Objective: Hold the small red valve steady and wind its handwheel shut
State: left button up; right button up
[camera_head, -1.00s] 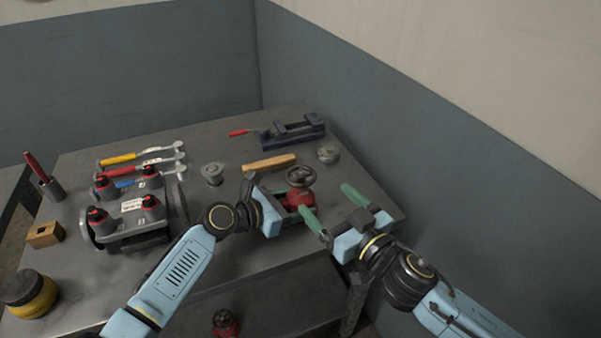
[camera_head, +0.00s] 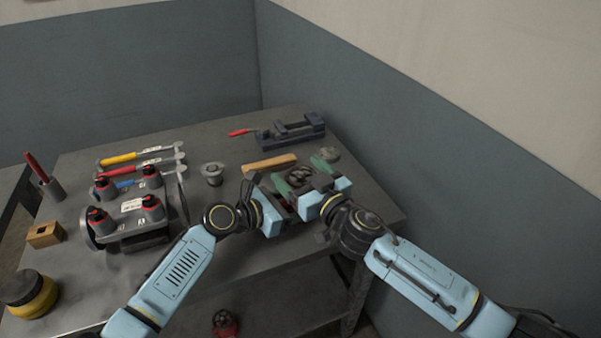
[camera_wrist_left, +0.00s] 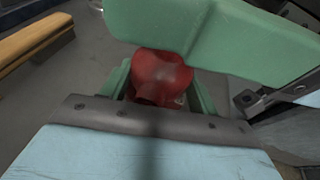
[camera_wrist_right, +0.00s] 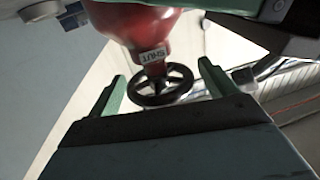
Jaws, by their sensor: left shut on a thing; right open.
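The small red valve stands near the table's right front; its dark handwheel (camera_head: 299,177) shows in the head view, its body mostly hidden by my grippers. My left gripper (camera_wrist_left: 175,78) is shut on the red valve body (camera_wrist_left: 158,72), one green finger on each side. My right gripper (camera_head: 302,174) is open over the handwheel. In the right wrist view the spoked handwheel (camera_wrist_right: 160,86) lies between the spread green fingers, with gaps on both sides. A tag reading "SHUT" (camera_wrist_right: 153,57) shows beside the wheel.
A wooden-coloured bar (camera_head: 269,164), a grey round fitting (camera_head: 212,173) and a dark blue vise (camera_head: 292,131) lie behind the valve. A flanged manifold with red-topped knobs (camera_head: 125,220) stands at left. Another red valve (camera_head: 225,323) sits below the table.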

jog(key=c, duration=1)
jog(key=shift+s+a+m+t+h, duration=0.1)
jog(key=shift+a+m+t+h, duration=0.05)
jog(key=shift+m+t+h, duration=0.7)
jog(key=shift+r+m+t+h, duration=0.1)
jog(key=shift+m+t+h, duration=0.15)
jog(key=shift+m+h, duration=0.65)
jog(key=shift+r+m+t+h, duration=0.1)
jog(key=shift+m+t+h, duration=0.2)
jog(key=shift+h, duration=0.95)
jog(key=shift+d+f, duration=0.1)
jog(key=shift+d, duration=0.1)
jog(key=shift+d+m+h, duration=0.1)
jog(key=shift+m+h, duration=0.15)
jog(key=shift+h, duration=0.05)
jog(key=o, duration=1)
jog(key=shift+f, duration=0.1)
